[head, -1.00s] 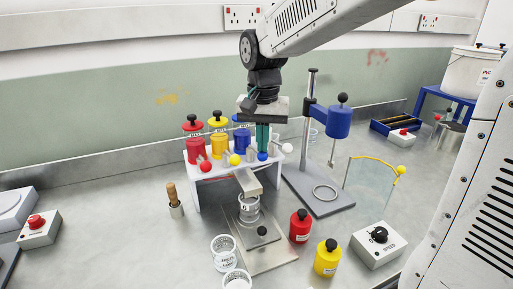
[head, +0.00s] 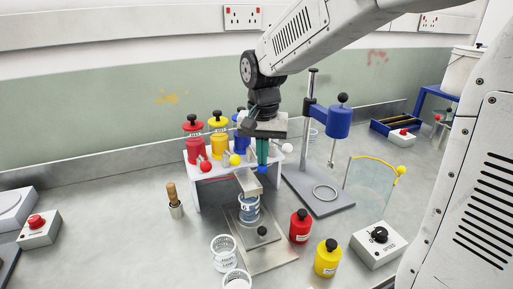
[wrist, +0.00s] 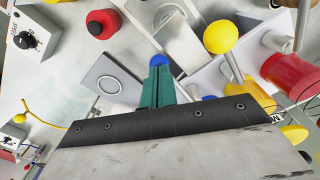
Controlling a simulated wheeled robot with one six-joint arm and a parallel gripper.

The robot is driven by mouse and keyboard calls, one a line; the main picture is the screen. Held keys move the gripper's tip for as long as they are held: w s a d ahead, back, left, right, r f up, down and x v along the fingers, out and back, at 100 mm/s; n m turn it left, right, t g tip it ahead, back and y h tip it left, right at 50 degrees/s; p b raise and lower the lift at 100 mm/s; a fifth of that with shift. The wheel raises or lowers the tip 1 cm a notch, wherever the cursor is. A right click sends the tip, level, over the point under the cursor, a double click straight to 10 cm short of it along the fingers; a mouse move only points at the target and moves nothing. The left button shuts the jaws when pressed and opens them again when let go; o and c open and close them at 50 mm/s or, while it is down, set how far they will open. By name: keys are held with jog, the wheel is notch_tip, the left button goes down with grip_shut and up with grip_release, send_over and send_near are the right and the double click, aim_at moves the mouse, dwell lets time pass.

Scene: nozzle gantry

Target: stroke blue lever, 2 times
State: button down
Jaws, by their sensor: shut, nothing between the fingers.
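The blue lever ends in a blue ball knob (head: 262,169) at the front of the white gantry (head: 208,176). My gripper (head: 262,156) has its teal fingers together, pointing down, with the tips at the top of the blue knob. In the wrist view the closed fingertips (wrist: 157,74) meet the blue knob (wrist: 157,61), with nothing held between them. The lever's arm is mostly hidden behind the fingers. The blue bottle (head: 241,137) stands on the gantry, partly hidden by my gripper. A clear cup (head: 249,207) under the nozzle looks blue inside.
Red (head: 205,166), yellow (head: 234,159) and white (head: 287,147) knobs sit close beside the blue one. A stand with a blue head (head: 331,121) is just right. Red (head: 300,226) and yellow (head: 327,258) bottles stand in front.

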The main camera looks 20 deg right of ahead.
jog(key=shift+r, duration=2.95)
jog(key=shift+f, duration=3.05)
jog(key=shift+r, duration=3.05)
jog(key=shift+r, duration=0.1)
